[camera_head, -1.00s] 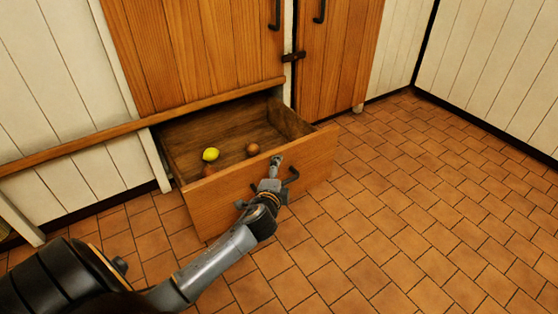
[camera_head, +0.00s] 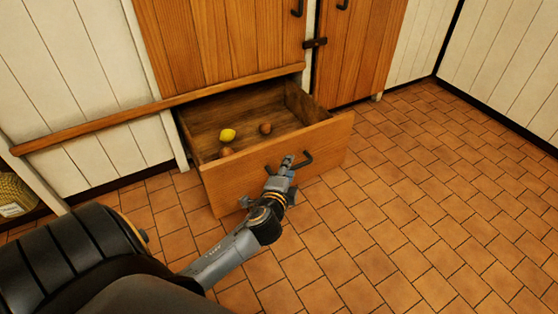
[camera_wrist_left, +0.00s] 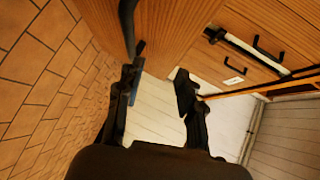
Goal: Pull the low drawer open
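The low drawer (camera_head: 240,185) stands pulled out from under the wooden cabinet, with its inside showing. A dark bar handle (camera_head: 308,160) is on its front; it also shows at the top of the left wrist view (camera_wrist_left: 127,22). My left gripper (camera_head: 286,166) is at the drawer front, beside the left part of the handle. In the left wrist view its two fingers (camera_wrist_left: 156,82) are spread with a clear gap and nothing between them. The handle is close to the left finger there; I cannot tell whether they touch. My right gripper is not in view.
A yellow fruit (camera_head: 228,135) and brown round items (camera_head: 265,128) lie in the drawer. Cabinet doors (camera_head: 215,40) with a latch (camera_head: 314,43) are shut above. The tiled floor (camera_head: 430,210) is clear to the right.

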